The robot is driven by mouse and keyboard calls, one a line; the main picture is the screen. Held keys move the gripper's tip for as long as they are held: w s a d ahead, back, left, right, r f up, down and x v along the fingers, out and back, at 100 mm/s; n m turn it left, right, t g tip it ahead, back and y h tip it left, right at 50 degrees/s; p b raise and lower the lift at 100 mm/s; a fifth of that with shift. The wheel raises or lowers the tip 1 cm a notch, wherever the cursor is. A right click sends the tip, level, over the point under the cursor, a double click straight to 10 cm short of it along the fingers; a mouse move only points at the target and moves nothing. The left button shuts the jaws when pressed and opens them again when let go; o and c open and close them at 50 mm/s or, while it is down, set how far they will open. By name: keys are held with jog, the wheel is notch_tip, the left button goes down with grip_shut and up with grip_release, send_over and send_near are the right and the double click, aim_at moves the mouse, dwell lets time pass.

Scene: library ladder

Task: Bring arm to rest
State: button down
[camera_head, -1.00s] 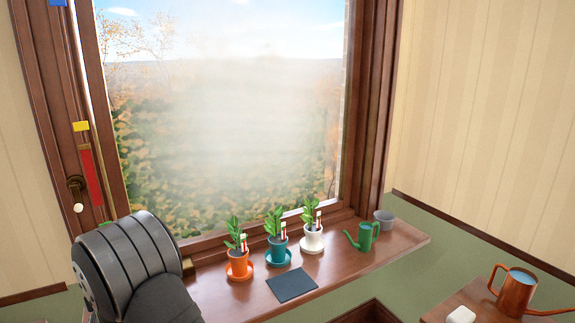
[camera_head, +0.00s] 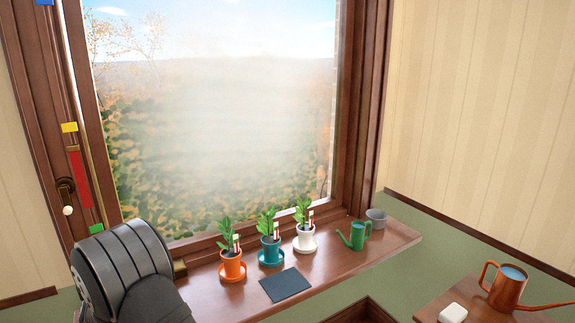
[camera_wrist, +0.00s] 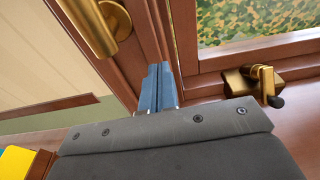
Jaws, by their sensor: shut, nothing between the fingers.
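My gripper (camera_wrist: 160,82) shows in the wrist view as two blue-grey fingers side by side, shut and empty, in front of the brown window frame. The dark grey housing of my wrist fills the lower part of that view. A brass handle (camera_wrist: 98,28) is to the upper left of the fingers and a brass latch (camera_wrist: 250,82) is to their right. In the head view my dark arm link stands at the lower left, in front of the window frame and the sill's left end. My gripper is hidden in that view.
The windowsill (camera_head: 345,262) holds orange (camera_head: 232,265), teal (camera_head: 270,250) and white (camera_head: 304,238) plant pots, a green watering can (camera_head: 358,236), a grey pot (camera_head: 376,218) and a dark mat (camera_head: 286,285). A copper watering can (camera_head: 506,290) and white block (camera_head: 453,313) stand at right.

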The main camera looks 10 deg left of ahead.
jog(key=s+d+r+n+t, duration=0.2)
jog(key=d+r+n+t, duration=0.15)
jog(key=r+n, duration=0.85)
jog(key=s+d+f+n, duration=0.3)
jog(key=s+d, duration=0.1)
jog(key=s, duration=0.1)
jog(key=f+x, duration=0.1)
jog(key=x, duration=0.6)
jog(key=w+a+f+m+g, duration=0.1)
jog(key=a+f+m+g, duration=0.25)
jog(key=f+m, duration=0.8)
jog(key=s+d+r+m, duration=0.3)
jog(key=s+d, duration=0.3)
jog(key=d, duration=0.1)
jog(key=shift+s+m, duration=0.25)
jog(key=shift+m, duration=0.1)
dwell(0.9)
